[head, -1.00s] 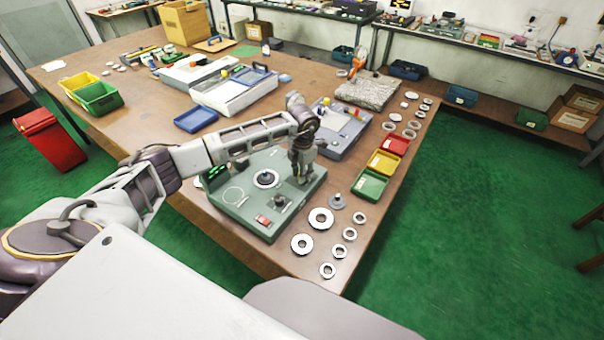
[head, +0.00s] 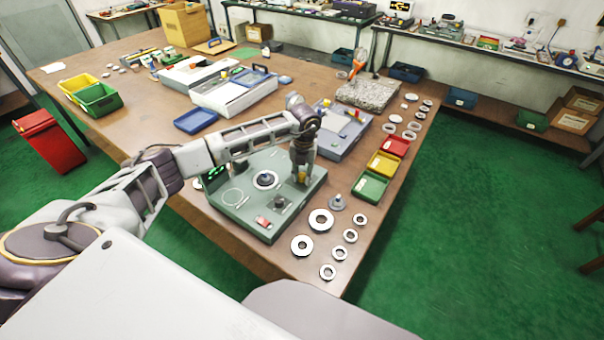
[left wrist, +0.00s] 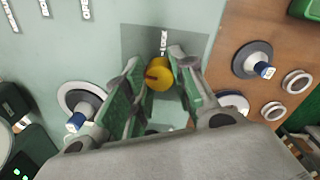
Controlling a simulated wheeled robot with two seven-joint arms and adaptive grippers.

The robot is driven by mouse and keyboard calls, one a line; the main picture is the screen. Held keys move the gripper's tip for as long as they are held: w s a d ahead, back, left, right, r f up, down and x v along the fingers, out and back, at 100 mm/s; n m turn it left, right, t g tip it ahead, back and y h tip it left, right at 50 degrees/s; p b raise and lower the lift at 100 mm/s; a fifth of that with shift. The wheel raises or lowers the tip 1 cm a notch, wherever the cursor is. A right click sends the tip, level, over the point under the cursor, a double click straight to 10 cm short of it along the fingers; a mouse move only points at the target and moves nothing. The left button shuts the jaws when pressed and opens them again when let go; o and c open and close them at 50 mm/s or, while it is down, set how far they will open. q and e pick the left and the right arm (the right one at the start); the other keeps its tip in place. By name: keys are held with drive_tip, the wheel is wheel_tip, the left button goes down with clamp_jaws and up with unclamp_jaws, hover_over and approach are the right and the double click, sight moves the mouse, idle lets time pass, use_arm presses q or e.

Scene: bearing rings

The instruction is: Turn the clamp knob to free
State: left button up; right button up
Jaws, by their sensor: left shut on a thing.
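The clamp knob is yellow with a dark red mark, and shows in the left wrist view (left wrist: 160,76) on a grey patch of the green-grey fixture box (head: 238,208). A small white label, which seems to read LOCK (left wrist: 164,42), is beside it. My left gripper (head: 301,178) points down over the box's right part, its fingers around the knob and shut on it. In the head view only a little yellow shows at the fingertips. A pale ring with a dark centre and blue-tipped post (head: 266,179) sits on the box, left of the gripper. My right gripper is out of view.
Several loose rings, such as one large ring (head: 321,222), lie on the table right of the box. Green (head: 370,187), yellow (head: 383,164) and red bins stand beyond them. A grey case (head: 342,128) stands just behind my left gripper.

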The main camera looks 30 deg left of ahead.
sight(303, 175)
use_arm(q)
drive_tip(key=shift+r+n, duration=0.1)
drive_tip(key=shift+n, duration=1)
drive_tip(key=o, duration=1.1)
drive_tip(key=shift+c, duration=0.2)
wheel_tip(303, 175, up, 12)
drive_tip(key=shift+w+d, duration=0.15)
drive_tip(key=shift+d, duration=0.05)
